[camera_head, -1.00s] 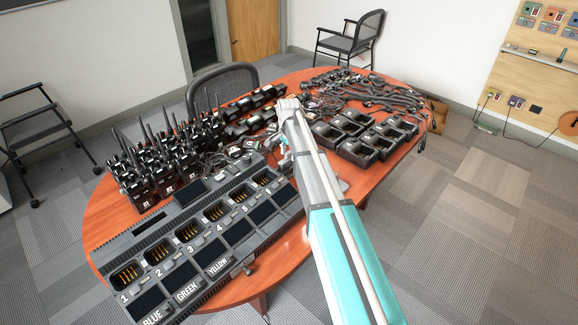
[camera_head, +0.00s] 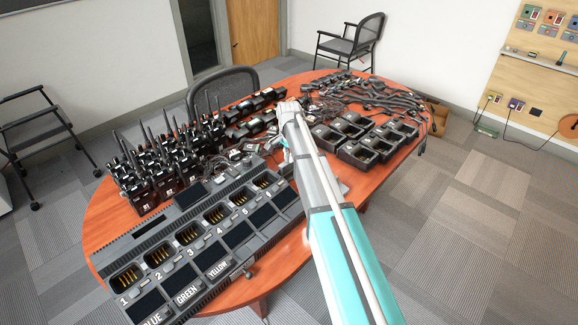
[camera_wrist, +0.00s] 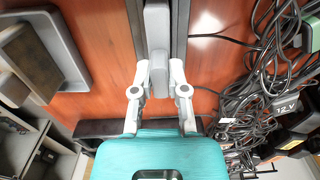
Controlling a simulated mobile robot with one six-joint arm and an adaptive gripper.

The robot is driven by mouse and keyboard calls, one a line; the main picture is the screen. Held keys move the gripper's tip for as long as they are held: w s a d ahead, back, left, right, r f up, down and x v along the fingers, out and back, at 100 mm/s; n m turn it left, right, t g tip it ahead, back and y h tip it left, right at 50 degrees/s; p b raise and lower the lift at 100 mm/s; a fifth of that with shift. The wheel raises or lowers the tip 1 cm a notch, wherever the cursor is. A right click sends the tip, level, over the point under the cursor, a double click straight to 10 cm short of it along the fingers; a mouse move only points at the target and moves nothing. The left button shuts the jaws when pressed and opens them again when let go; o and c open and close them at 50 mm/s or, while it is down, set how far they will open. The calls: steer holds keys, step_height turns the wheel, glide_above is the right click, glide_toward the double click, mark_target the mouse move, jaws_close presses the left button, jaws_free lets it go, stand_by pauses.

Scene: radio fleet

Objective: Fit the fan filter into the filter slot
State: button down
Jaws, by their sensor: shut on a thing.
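In the wrist view my gripper (camera_wrist: 159,84) has its two fingers closed on the near end of a long grey piece (camera_wrist: 157,38), which I take to be the fan filter. The piece points away from the gripper above the red-brown table. Dark parallel rails run along both sides of it; I cannot tell whether it lies between them or over them. In the head view my arm hides the piece and most of the gripper. I cannot make out the filter slot for certain in either view.
A multi-bay charger (camera_head: 188,246) fills the table's left front. Several radios (camera_head: 165,165) stand behind it. Black single chargers (camera_head: 364,150) and tangled cables (camera_head: 375,95) lie to the right. A grey tray-like holder (camera_wrist: 70,52) is left in the wrist view. Bare tabletop (camera_head: 275,268) shows in front.

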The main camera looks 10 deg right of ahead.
steer(key=shift+r, duration=0.2)
stand_by(0.3)
step_height(320, 180, up, 3)
steer(key=p, duration=0.3)
steer(key=shift+f, duration=0.1)
steer(key=s+d+r+p, duration=0.2)
steer(key=s+r+p, duration=0.7)
steer(key=s, duration=0.5)
steer(key=shift+r+p, duration=0.4)
steer(key=shift+p, duration=0.1)
stand_by(0.5)
